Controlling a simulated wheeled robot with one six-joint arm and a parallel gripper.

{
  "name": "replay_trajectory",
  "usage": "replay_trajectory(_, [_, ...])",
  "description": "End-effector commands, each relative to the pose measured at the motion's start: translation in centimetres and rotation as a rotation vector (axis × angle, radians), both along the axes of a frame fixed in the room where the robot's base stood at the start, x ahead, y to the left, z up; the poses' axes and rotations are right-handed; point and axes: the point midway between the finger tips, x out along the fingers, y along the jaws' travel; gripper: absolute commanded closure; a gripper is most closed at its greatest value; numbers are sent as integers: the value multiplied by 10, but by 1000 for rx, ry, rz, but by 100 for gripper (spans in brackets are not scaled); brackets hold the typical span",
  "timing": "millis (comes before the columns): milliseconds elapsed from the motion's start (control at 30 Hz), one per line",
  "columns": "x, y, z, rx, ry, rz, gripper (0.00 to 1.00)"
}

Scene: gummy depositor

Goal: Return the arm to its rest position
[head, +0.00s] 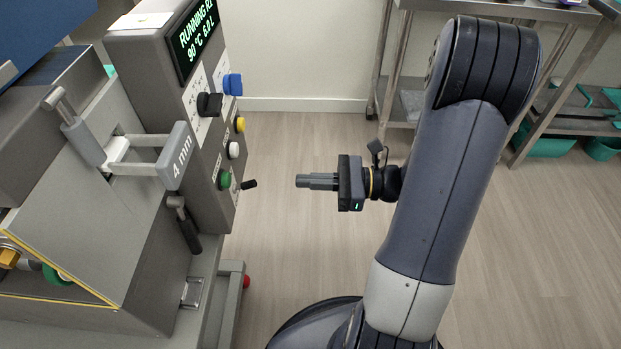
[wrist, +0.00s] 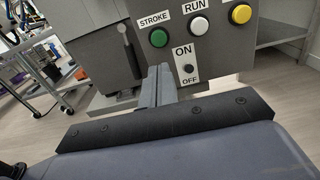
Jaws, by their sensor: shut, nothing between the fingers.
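My gripper (head: 303,181) is shut and empty in the head view. It points left at the machine's control panel, with a gap of floor between its fingertips and the black switch lever (head: 249,184). The depositor machine (head: 150,70) fills the left of the head view. Its display reads RUNNING and 90 °C; the text is partly cut off. My arm rises on the right of the head view, bent over at the top.
The panel carries a green button (head: 224,180), a white button (head: 234,150), a yellow button (head: 240,125), a black knob (head: 209,104) and a blue knob (head: 232,84). A lever with a "4 mm" plate (head: 178,157) juts out. Metal shelving (head: 400,60) stands behind my arm. Floor between is clear.

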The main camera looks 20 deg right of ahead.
Motion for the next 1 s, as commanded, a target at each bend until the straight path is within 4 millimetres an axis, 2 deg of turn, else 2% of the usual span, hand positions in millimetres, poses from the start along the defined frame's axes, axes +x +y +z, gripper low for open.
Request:
replay_trajectory(167, [0, 1, 0, 0, 0, 1, 100])
replay_trajectory(333, [4, 10, -1, 1, -1, 3, 100])
replay_trajectory(1000, [31, 90, -1, -1, -2, 3, 100])
